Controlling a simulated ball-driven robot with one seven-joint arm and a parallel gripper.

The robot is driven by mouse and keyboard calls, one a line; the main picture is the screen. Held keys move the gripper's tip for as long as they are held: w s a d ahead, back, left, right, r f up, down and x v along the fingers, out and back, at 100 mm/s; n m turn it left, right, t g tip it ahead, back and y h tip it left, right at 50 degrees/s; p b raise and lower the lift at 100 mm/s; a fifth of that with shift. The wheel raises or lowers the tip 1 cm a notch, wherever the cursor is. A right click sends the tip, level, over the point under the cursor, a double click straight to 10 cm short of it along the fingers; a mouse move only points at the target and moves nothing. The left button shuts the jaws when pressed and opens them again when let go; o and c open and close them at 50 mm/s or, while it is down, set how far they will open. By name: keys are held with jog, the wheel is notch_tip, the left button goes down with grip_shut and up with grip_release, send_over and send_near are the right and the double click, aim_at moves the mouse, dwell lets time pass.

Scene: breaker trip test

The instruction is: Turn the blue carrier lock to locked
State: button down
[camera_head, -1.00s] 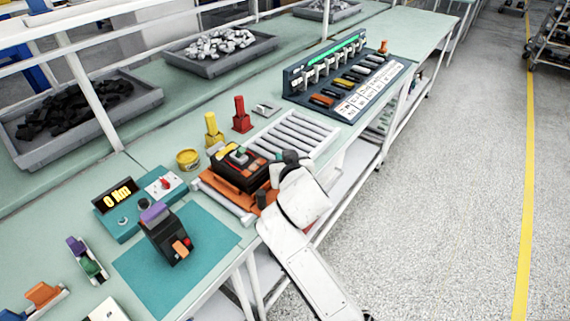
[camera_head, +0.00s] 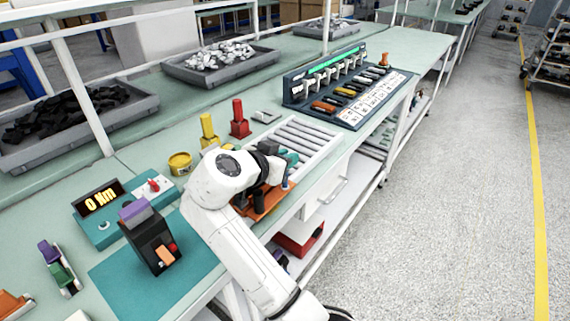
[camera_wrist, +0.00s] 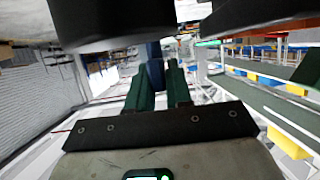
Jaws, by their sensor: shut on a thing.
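The orange carrier (camera_head: 268,203) sits at the front edge of the bench, before the roller rack, mostly hidden behind my arm. My gripper (camera_head: 288,163), with teal-green fingers, is at the carrier's right end. In the wrist view the fingers (camera_wrist: 160,88) are close together, with the blue carrier lock (camera_wrist: 155,72) between their tips. My gripper is shut on this blue piece. A small bit of blue (camera_head: 285,185) shows just below the fingers in the head view. The lock's turn position cannot be read.
The roller rack (camera_head: 305,138) lies behind my gripper. Yellow (camera_head: 207,130) and red (camera_head: 239,120) upright pieces stand behind my arm. A black device (camera_head: 150,240) is on the teal mat (camera_head: 185,285). A red bin (camera_head: 298,240) is under the bench.

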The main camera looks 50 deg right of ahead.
jog(key=shift+f+m+g, duration=0.1)
jog(key=shift+m+g, duration=0.3)
jog(key=shift+g, duration=0.1)
jog(key=c, duration=1.1)
grip_release()
jog(key=b+v, duration=0.1)
jog(key=v, duration=0.9)
jog(key=shift+a+r, duration=0.25)
jog(key=shift+a, duration=0.05)
